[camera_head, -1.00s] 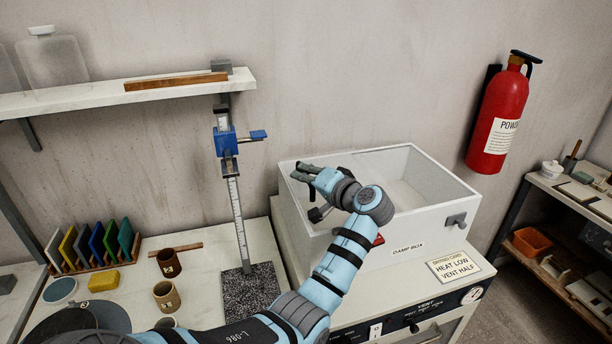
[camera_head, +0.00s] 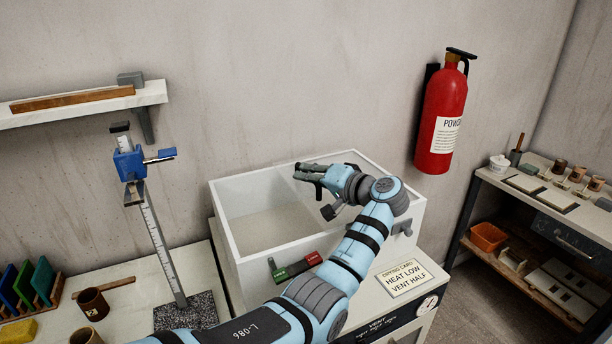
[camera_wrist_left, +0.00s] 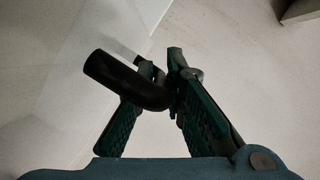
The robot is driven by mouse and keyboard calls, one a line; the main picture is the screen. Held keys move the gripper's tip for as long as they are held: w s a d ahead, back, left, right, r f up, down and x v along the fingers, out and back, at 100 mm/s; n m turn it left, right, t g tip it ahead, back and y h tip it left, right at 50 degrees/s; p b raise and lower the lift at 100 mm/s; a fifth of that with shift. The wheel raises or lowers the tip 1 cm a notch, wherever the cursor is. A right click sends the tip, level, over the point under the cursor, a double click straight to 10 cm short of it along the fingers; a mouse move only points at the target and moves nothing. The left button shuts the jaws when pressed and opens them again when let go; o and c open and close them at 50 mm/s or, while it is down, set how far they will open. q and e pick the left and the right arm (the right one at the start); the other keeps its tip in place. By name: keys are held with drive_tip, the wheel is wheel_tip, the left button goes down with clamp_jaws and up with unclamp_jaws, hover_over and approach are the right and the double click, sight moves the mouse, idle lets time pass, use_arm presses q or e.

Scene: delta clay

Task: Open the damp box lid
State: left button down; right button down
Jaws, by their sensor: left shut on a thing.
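The white damp box (camera_head: 222,215) stands on a cabinet against the wall. Its left part is open at the top and shows an empty interior. A pale, see-through lid (camera_head: 340,160) covers the right part. My left gripper (camera_head: 308,175) is over the middle of the box, at the lid's left edge. In the left wrist view, its two fingers (camera_wrist_left: 172,75) are closed around a dark curved handle (camera_wrist_left: 108,70). My forearm hides part of the box front. My right gripper is not in view.
A blue height gauge (camera_head: 130,165) stands left of the box, with cups (camera_head: 92,303) beside it. A shelf (camera_head: 90,106) is above at left. A red extinguisher (camera_head: 443,115) hangs on the wall at right. A green and red indicator (camera_head: 297,265) is on the box front.

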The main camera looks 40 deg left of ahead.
use_arm(q)
drive_tip(key=shift+s+a+r, duration=0.3)
drive_tip(key=shift+s+a, duration=0.05)
drive_tip(key=shift+s, duration=0.1)
drive_tip(key=c, duration=1.9)
unclamp_jaws()
drive_tip(key=shift+c, duration=0.2)
drive_tip(key=shift+w+a+f, duration=0.1)
drive_tip(key=shift+w+f, duration=0.05)
drive_tip(key=shift+f, duration=0.1)
wheel_tip(320, 180, up, 3)
hover_over(342, 209)
drive_tip(key=shift+f, duration=0.2)
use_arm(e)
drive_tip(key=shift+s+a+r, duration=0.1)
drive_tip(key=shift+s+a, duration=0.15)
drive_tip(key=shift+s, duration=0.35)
use_arm(q)
drive_tip(key=shift+a, duration=0.1)
drive_tip(key=shift+f, duration=0.1)
